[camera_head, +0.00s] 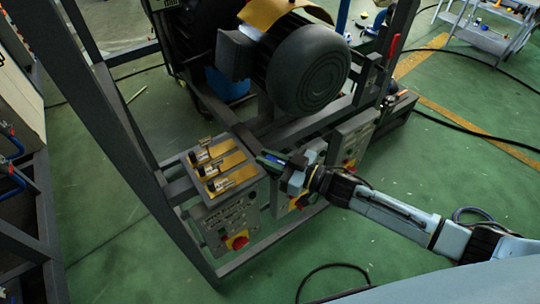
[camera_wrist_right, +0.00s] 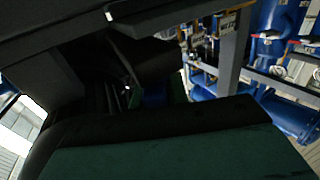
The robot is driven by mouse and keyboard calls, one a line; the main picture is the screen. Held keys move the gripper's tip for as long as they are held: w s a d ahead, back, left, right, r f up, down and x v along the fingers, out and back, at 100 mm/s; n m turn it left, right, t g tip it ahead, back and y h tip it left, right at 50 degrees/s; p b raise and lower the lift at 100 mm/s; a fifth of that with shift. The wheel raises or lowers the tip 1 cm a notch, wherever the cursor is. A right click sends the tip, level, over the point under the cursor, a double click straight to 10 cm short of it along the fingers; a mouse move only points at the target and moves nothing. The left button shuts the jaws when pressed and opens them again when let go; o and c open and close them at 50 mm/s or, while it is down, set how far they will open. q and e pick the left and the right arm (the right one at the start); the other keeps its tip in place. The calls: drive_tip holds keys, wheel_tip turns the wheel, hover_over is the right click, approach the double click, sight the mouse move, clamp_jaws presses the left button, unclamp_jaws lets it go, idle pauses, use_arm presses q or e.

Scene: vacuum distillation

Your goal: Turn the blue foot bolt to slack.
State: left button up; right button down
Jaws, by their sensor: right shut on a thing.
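My right gripper (camera_head: 272,160) reaches in from the right to the dark frame rail, below the large motor. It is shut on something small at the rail. A dark blue patch shows at its fingers in the head view, and a blue piece, apparently the blue foot bolt (camera_wrist_right: 155,95), shows in deep shadow in the right wrist view. The fingers and frame hide most of it, so its turn angle cannot be read. My left gripper is in neither view.
The big dark motor (camera_head: 308,72) stands above the gripper. A panel with labelled yellow plates (camera_head: 232,166) is just left, over a box with a red knob (camera_head: 237,242). Another control box (camera_head: 350,140) is to the right. Green floor (camera_head: 440,170) is open at right.

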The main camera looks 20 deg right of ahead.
drive_tip(key=shift+n+g+y, duration=0.4)
drive_tip(key=shift+s, duration=0.1)
drive_tip(key=c, duration=1.4)
unclamp_jaws()
drive_tip(key=shift+o, duration=0.2)
drive_tip(key=b+v, duration=0.1)
drive_tip(key=v, duration=1.2)
drive_tip(key=shift+b, duration=0.4)
drive_tip(key=shift+d, duration=0.1)
